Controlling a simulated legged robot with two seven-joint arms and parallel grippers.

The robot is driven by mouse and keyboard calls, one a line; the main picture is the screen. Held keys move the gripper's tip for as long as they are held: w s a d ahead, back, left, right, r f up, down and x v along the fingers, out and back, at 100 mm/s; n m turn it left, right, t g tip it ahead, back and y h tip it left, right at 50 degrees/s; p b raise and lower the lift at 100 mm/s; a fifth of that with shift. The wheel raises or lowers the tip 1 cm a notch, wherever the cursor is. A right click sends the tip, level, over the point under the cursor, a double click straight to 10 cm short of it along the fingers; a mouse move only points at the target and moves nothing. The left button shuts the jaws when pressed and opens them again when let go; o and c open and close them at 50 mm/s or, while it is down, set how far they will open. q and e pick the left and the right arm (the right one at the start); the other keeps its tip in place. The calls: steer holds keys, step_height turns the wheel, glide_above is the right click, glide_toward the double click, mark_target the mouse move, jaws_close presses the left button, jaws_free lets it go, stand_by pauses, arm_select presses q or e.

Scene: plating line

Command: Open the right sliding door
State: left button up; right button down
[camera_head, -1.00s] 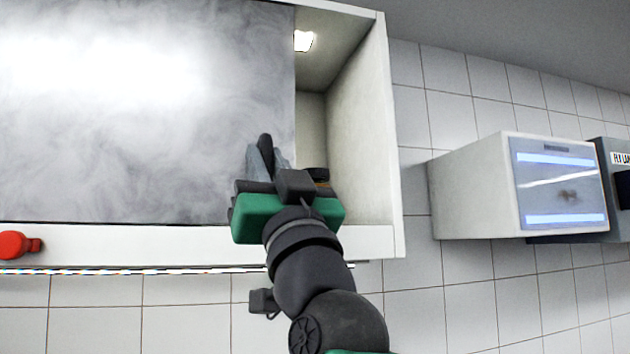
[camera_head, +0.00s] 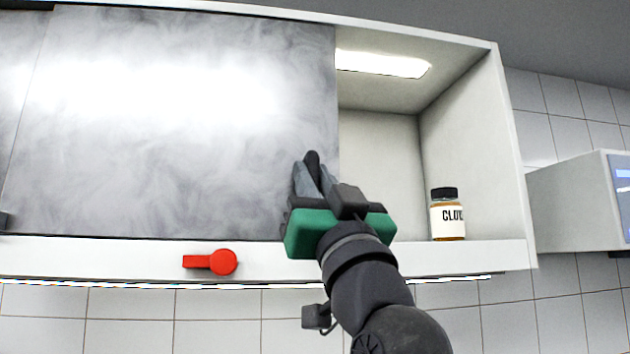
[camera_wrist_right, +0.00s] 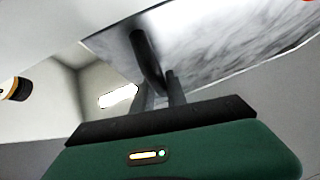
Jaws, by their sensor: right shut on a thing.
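The right sliding door (camera_head: 180,120) is a smoky grey panel on a white wall cabinet (camera_head: 130,252). It stands partly open, with a gap at its right showing the cabinet's inside. My right gripper (camera_head: 310,180) is at the door's lower right edge, shut on the dark door handle (camera_head: 312,160). In the right wrist view the handle (camera_wrist_right: 147,62) is a dark bar between the fingers (camera_wrist_right: 160,95), with the door panel (camera_wrist_right: 215,40) behind it. My left gripper is not in view.
A jar (camera_head: 447,215) with a black lid and amber content stands in the open part of the cabinet. A red knob (camera_head: 212,262) sits on the lower front edge. A lamp strip (camera_head: 385,64) lights the inside. A white box-shaped unit (camera_head: 575,205) is at the right.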

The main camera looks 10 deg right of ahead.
steer(key=shift+s+a+r, duration=0.25)
steer(key=shift+a+r, duration=0.05)
steer(key=c, duration=1.8)
jaws_free()
steer(key=shift+a, duration=0.35)
steer(key=o, duration=0.4)
steer(key=shift+w+a+f, duration=0.1)
steer(key=shift+w+a, duration=0.1)
steer(key=shift+a, duration=0.7)
steer(key=shift+o, duration=0.2)
steer(key=shift+d+f, duration=0.1)
steer(key=shift+d, duration=0.6)
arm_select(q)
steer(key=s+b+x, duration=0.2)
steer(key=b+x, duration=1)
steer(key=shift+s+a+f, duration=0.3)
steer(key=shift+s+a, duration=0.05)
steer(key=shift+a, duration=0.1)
arm_select(e)
steer(key=v, duration=1.6)
steer(key=shift+s+f, duration=0.2)
steer(key=shift+f, duration=0.15)
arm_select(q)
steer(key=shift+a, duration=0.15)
arm_select(e)
steer(key=shift+a, duration=0.15)
